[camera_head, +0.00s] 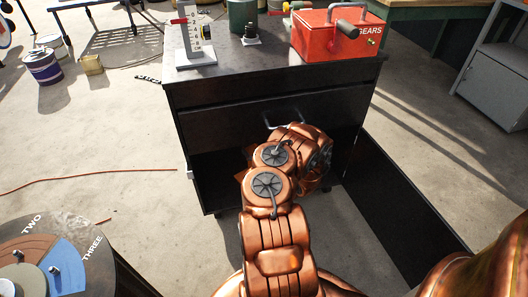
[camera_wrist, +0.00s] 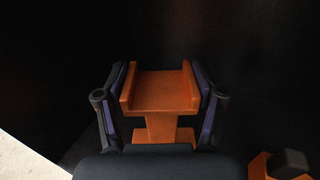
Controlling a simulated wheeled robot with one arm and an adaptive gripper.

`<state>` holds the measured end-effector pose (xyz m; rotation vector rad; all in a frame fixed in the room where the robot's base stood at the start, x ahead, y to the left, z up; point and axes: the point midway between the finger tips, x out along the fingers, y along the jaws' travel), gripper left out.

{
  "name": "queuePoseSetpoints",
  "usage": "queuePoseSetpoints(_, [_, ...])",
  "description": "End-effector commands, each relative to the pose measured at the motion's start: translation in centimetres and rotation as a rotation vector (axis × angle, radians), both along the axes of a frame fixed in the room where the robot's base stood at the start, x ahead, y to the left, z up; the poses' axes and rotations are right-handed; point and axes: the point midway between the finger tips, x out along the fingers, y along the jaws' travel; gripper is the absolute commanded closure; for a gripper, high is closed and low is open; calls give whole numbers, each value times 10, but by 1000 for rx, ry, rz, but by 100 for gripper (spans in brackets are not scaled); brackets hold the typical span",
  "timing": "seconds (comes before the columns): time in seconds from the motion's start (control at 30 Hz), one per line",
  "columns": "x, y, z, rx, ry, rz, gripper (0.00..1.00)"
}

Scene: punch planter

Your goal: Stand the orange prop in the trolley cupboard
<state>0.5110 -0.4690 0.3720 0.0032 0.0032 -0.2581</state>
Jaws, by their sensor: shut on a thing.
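The orange prop (camera_wrist: 163,90) shows in the wrist view, with a channel-shaped top, a stem and a wider foot. My gripper (camera_wrist: 162,100) is shut on it, one finger on each side of the top. Dark surfaces surround it. I cannot tell whether the foot touches the cupboard floor. The black trolley (camera_head: 240,120) stands ahead in the head view. Its lower cupboard (camera_head: 208,178) is open, and my copper arm reaches into it. The arm hides my gripper and most of the cupboard in that view.
The open cupboard door (camera_head: 405,215) sticks out to the right of my arm. A red toolbox (camera_head: 335,38) and a white gauge stand (camera_head: 195,45) are on the trolley top. An orange piece with a dark block (camera_wrist: 283,163) lies at the wrist view's lower right.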

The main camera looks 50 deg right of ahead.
Motion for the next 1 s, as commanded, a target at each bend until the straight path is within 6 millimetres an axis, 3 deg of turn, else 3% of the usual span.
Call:
queuePoseSetpoints(0.2, [34, 17, -2, -5, -6, 3, 100])
queuePoseSetpoints(0.4, [52, 26, -2, -7, -6, -1, 100])
queuePoseSetpoints(0.73, [66, 34, -4, -7, -5, 2, 100])
queuePoseSetpoints(1.0, [64, 33, -27, -5, -4, -1, 100])
